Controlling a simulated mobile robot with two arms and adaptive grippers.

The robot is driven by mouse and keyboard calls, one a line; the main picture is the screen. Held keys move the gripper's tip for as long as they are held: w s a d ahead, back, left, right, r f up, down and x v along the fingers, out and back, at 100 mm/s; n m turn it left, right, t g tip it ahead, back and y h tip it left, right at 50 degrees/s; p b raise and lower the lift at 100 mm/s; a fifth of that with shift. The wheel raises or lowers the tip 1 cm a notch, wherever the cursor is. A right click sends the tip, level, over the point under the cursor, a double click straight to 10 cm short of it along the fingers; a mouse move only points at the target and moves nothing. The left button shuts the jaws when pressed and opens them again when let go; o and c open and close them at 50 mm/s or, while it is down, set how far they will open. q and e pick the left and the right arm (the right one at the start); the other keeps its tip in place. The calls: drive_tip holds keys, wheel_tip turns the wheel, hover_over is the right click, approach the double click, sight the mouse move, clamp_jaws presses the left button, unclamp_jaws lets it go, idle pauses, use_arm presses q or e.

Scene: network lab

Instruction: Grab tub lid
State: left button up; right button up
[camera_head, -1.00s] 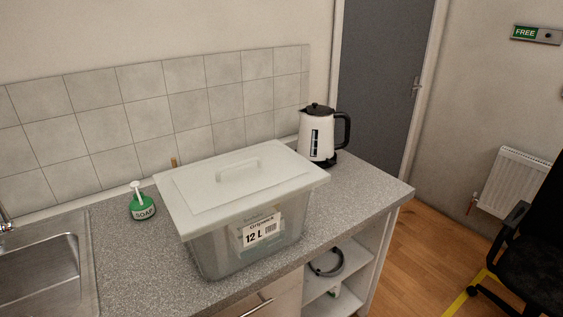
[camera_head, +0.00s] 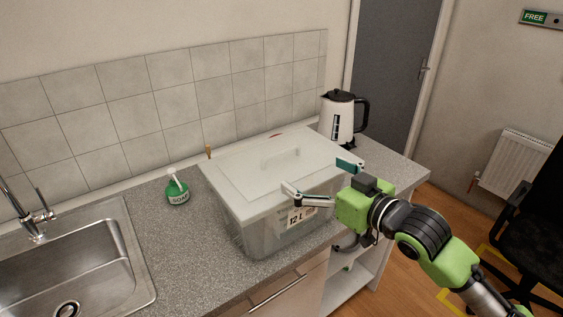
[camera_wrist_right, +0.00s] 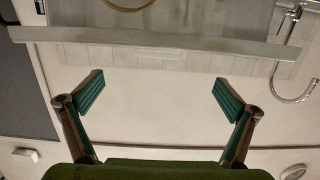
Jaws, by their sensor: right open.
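In the right wrist view, the lid's edge (camera_wrist_right: 190,45) runs across the upper part as a pale strip. The open right gripper (camera_wrist_right: 158,82) faces it with nothing between the fingers. My left gripper is not in view.
The grey counter (camera_head: 185,245) has a green soap bottle (camera_head: 177,190) left of the tub and a kettle (camera_head: 341,118) behind it to the right. A steel sink (camera_head: 85,265) with a tap (camera_head: 30,218) is at the left. A black chair (camera_head: 535,235) stands at far right.

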sight(283, 152)
drive_tip(key=p+x, duration=0.2)
drive_tip(key=x, duration=0.6)
drive_tip(key=shift+w+a+r, duration=0.1)
drive_tip(key=shift+w, duration=0.1)
drive_tip(key=p+x, duration=0.2)
drive_tip(key=x, duration=0.2)
drive_tip(key=shift+w, duration=0.15)
drive_tip(key=shift+w+a+f, duration=0.1)
drive_tip(key=shift+w+f, duration=0.15)
drive_tip(key=c, duration=1.2)
